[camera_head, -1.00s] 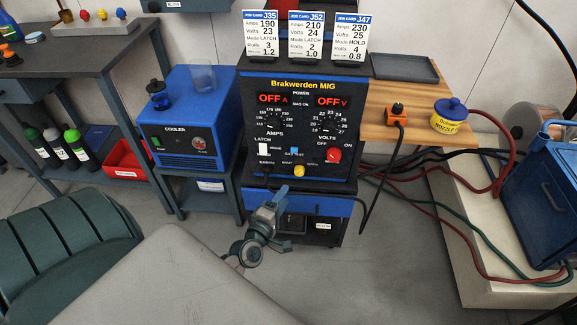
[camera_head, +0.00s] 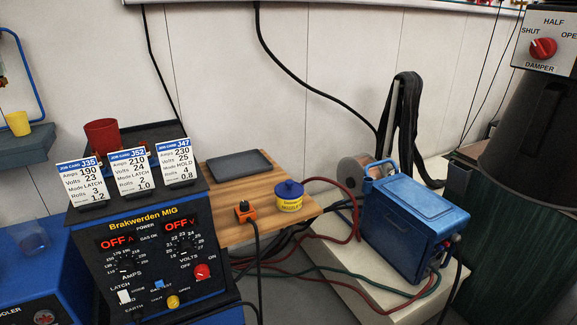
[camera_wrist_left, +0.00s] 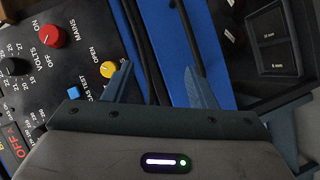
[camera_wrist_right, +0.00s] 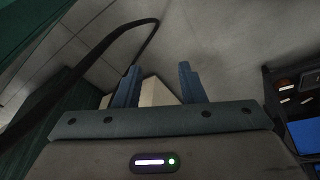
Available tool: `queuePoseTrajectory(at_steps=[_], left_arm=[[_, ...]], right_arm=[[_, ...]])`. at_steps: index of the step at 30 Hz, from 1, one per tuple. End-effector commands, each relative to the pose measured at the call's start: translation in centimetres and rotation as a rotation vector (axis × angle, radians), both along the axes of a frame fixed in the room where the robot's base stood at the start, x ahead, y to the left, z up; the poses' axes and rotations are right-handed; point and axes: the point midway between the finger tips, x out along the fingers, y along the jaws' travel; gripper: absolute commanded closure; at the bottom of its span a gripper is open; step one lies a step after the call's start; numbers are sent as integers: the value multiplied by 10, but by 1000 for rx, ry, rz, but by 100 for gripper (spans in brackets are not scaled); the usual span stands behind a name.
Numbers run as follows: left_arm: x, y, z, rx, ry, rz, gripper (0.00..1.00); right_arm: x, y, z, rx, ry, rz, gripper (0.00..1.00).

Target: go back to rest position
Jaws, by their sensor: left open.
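The blue and black Brakwerden MIG welder (camera_head: 150,250) stands at the lower left of the head view, its displays reading OFF. In the left wrist view my left gripper (camera_wrist_left: 160,85) is open with nothing between its fingers, in front of the welder's panel with the red knob (camera_wrist_left: 53,36) and yellow button (camera_wrist_left: 108,70). In the right wrist view my right gripper (camera_wrist_right: 158,85) is open and empty, its fingers apart above the floor. Neither gripper shows in the head view.
A blue wire-feeder case (camera_head: 410,225) stands on a pale plinth (camera_head: 330,262). Hoses run between them. A dark cable (camera_wrist_right: 95,55) loops near my right gripper.

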Motion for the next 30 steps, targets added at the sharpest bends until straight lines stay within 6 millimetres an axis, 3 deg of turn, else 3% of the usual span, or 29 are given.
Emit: queuePoseTrajectory(at_steps=[4,8,15,18,22,26,30], left_arm=[[-38,-12,-60,236,252,-141,49],[-85,-20,-113,429,470,-299,49],[-199,-29,-187,721,849,-660,49],[-243,-30,-204,806,970,-806,49],[-285,-30,-216,873,1072,-946,49],[-304,-30,-221,904,1118,-1014,49],[-307,-30,-223,910,1124,-1025,49]], right_arm=[[-3,-8,-59,1,40,-10,64],[-18,-14,-112,3,68,-18,64],[-73,-23,-193,6,118,-31,64],[-99,-25,-215,8,134,-34,64],[-124,-26,-232,9,146,-38,64],[-136,-27,-241,10,152,-39,64],[-139,-27,-243,10,153,-40,64]])
